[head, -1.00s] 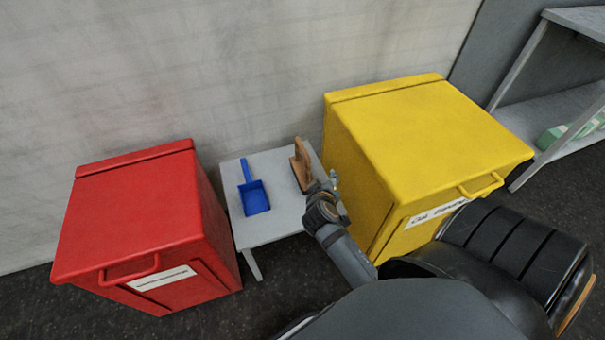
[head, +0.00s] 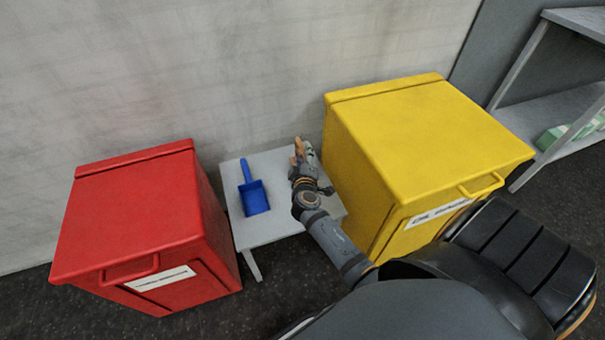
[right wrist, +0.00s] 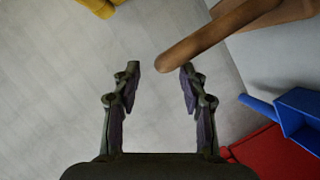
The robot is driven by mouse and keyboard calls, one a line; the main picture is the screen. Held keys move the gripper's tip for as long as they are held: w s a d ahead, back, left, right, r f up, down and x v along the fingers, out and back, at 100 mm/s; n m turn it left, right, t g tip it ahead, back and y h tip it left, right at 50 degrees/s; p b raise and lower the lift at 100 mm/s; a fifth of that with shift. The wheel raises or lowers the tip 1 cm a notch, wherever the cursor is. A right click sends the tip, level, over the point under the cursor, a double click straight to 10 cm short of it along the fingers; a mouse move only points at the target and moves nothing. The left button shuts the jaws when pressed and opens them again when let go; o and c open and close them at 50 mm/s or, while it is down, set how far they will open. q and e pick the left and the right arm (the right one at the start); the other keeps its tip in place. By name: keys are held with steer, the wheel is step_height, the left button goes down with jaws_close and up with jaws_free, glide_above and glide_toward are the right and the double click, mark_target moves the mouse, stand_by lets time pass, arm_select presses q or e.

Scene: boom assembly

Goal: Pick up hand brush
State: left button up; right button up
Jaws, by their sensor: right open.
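The hand brush (head: 299,148) is brown and stands at the right part of the small grey table (head: 262,231). In the head view my right gripper and arm cover most of it. In the right wrist view its rounded brown handle (right wrist: 215,33) comes in from the upper right. The handle's end lies just beyond the gap between the fingertips, nearer the right finger. My right gripper (right wrist: 160,70) is open with nothing between its fingers; it also shows over the table in the head view (head: 306,152). Whether a finger touches the handle I cannot tell. My left gripper is out of view.
A blue dustpan (head: 254,198) lies on the table left of the brush. A red bin (head: 140,225) stands left of the table and a yellow bin (head: 425,130) close on its right. A pale wall (head: 250,70) rises behind. A grey shelf (head: 565,110) is far right.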

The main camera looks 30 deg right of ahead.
mark_target(303, 147)
steer(key=x, duration=0.5)
steer(key=shift+f+b, duration=0.2)
steer(key=shift+b, duration=0.1)
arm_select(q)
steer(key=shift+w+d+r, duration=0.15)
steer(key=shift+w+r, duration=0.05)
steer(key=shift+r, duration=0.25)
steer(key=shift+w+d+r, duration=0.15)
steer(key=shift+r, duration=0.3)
arm_select(e)
steer(key=shift+c, duration=0.5)
jaws_close()
steer(key=shift+r, duration=0.1)
